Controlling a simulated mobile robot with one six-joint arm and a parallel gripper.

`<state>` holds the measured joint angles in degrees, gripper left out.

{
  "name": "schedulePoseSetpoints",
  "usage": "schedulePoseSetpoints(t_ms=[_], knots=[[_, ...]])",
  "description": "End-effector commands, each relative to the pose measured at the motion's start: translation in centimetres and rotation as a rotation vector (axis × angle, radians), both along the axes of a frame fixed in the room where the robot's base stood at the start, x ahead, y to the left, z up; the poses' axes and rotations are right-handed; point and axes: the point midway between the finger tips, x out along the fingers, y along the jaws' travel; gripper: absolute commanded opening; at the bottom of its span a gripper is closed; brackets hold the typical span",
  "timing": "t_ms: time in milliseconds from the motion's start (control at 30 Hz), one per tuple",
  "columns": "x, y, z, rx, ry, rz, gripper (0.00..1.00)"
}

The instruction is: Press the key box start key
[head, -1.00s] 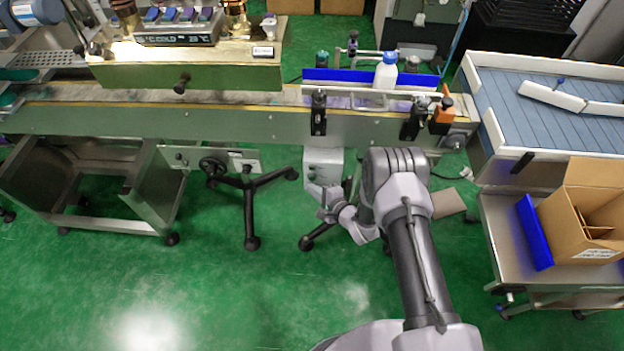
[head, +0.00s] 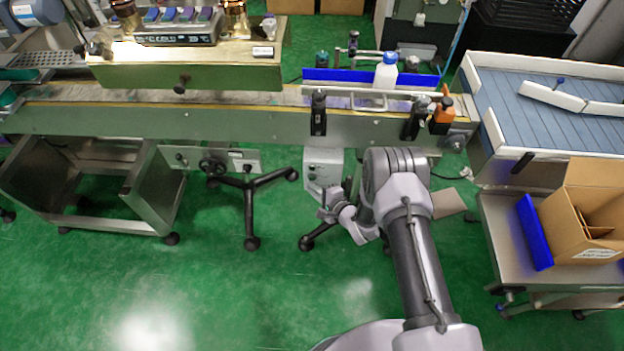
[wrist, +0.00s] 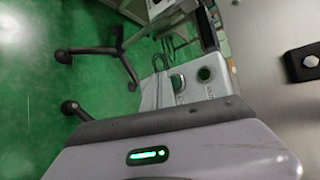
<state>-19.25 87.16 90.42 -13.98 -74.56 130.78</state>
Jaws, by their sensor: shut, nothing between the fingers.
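The key box (head: 323,166) is a pale grey box hanging below the conveyor's front side in the head view. In the wrist view the key box (wrist: 212,93) shows a face with two round keys, a dark green one (wrist: 204,74) and a dark one beside it (wrist: 177,82). I cannot read which is the start key. My gripper (head: 322,203) is shut and empty, at the lower front of the box in the head view. Whether it touches the box cannot be told. The fingertips are not clear in the wrist view.
The conveyor (head: 240,121) runs above the box, with a white bottle (head: 386,74) on it. Black stand legs (head: 249,205) spread on the green floor to the left. A steel cart with a cardboard box (head: 582,225) stands at right. The front floor is clear.

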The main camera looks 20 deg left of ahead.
Motion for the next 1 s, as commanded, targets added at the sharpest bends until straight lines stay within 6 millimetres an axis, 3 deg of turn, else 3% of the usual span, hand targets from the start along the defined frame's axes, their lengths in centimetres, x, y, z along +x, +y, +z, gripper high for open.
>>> schedulePoseSetpoints(t_ms=[1000], knots=[[1.2, 0.3, 0.0, 0.001, -0.001, 0.000, 0.00]])
